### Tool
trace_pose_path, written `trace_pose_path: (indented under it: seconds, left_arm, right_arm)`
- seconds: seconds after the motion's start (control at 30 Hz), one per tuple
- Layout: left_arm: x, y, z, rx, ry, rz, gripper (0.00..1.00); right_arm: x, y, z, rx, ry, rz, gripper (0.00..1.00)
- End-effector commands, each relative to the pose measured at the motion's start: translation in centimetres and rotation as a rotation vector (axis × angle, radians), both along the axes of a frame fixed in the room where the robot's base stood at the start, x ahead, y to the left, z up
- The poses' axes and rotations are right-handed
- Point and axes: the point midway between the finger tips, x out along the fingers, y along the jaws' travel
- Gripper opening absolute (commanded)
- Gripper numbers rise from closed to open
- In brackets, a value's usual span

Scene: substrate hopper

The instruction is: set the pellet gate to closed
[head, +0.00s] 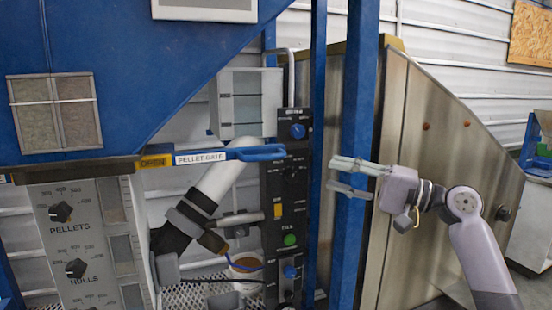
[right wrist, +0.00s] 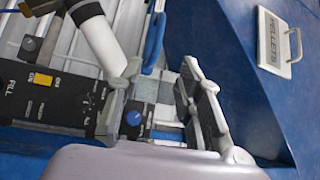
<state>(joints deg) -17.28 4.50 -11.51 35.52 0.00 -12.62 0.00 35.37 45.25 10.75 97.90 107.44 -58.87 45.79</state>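The pellet gate (head: 200,157) is a flat slide under the blue hopper, with a white "PELLET GATE" label and a yellow "OPEN" mark showing at its left. Its blue loop handle (head: 258,153) sticks out to the right, in front of the control panel. The handle also shows in the right wrist view (right wrist: 153,42). My right gripper (head: 334,174) is to the right of the handle, apart from it, in front of the blue post. Its fingers point left in the head view. They stand apart with nothing held between them in the right wrist view (right wrist: 158,78). My left gripper is not in view.
A blue post (head: 359,100) stands close behind my right gripper. The black control panel (head: 287,210) has knobs and a green button. A white pipe (head: 220,180) slopes below the handle. A panel with PELLETS and HULLS dials (head: 85,235) is at left.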

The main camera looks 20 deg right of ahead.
Motion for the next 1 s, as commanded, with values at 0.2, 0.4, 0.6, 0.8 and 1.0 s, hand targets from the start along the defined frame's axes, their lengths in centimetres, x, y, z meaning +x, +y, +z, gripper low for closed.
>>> trace_pose_path:
  seconds: [0.2, 0.4, 0.6, 0.8, 1.0]
  left_arm:
    - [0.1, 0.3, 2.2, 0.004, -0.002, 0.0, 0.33]
    - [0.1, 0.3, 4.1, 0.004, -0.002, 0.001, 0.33]
    - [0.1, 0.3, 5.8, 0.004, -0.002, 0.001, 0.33]
    - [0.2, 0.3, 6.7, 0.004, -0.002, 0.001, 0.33]
    - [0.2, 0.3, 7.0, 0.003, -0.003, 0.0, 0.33]
  right_arm:
    - [2.8, 3.0, 1.1, 0.003, 0.0, 0.002, 0.33]
    - [5.8, 6.2, 1.7, 0.002, 0.001, -0.001, 0.33]
    - [8.6, 9.2, 2.1, 0.003, 0.002, -0.002, 0.33]
    - [10.5, 11.3, 2.2, 0.002, 0.002, -0.004, 0.33]
    - [11.2, 12.0, 2.2, 0.0, 0.0, -0.005, 0.33]
